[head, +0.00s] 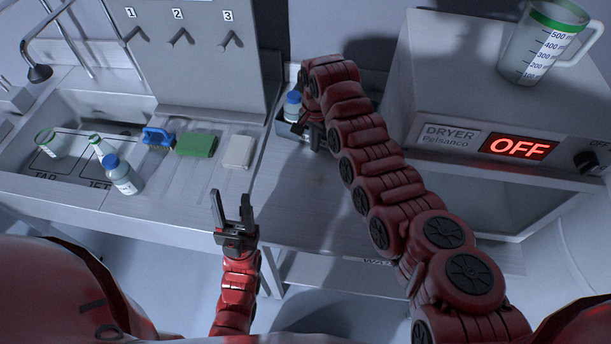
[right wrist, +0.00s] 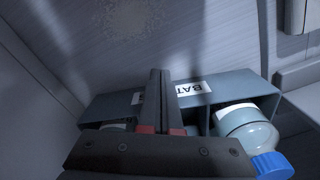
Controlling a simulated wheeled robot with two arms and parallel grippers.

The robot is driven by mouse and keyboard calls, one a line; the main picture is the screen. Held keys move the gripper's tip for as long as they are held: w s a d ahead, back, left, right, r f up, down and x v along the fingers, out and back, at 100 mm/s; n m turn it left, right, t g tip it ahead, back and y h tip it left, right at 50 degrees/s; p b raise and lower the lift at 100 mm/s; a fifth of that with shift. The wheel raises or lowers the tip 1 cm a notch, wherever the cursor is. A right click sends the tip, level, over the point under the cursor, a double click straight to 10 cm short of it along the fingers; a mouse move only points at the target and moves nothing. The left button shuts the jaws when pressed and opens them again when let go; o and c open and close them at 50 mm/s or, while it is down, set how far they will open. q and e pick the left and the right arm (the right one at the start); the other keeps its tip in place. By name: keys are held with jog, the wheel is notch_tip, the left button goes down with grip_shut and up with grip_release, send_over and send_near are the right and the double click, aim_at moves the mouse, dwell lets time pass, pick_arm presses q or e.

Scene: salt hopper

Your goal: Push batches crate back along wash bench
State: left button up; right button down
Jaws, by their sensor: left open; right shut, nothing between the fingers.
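The batches crate (right wrist: 236,86) is a grey-blue open box in the right wrist view, with a white label reading "BAT" (right wrist: 193,88). A clear bottle (right wrist: 244,130) with a blue cap lies inside its right part. In the head view the crate (head: 284,127) sits at the back of the wash bench (head: 300,205), mostly hidden behind my right arm. My right gripper (head: 308,131) is shut and empty at the crate. Its closed fingers (right wrist: 163,78) overlap the crate in the wrist view; I cannot tell whether they touch it. My left gripper (head: 232,198) is open and empty over the bench's front edge.
The dryer (head: 450,105), showing OFF, stands on the right with a measuring jug (head: 540,45) on top. A blue-capped bottle (head: 122,175), a green sponge (head: 197,144) and a white block (head: 238,152) are on the left by the sink (head: 85,105). Bench middle is clear.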

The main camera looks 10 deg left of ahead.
jog(key=shift+s+a+r+p, duration=0.1)
jog(key=shift+s+r+p, duration=0.8)
jog(key=shift+r+p, duration=0.15)
jog(key=shift+s+r+p, duration=0.55)
jog(key=shift+s+r, duration=0.15)
jog(key=shift+s, duration=0.1)
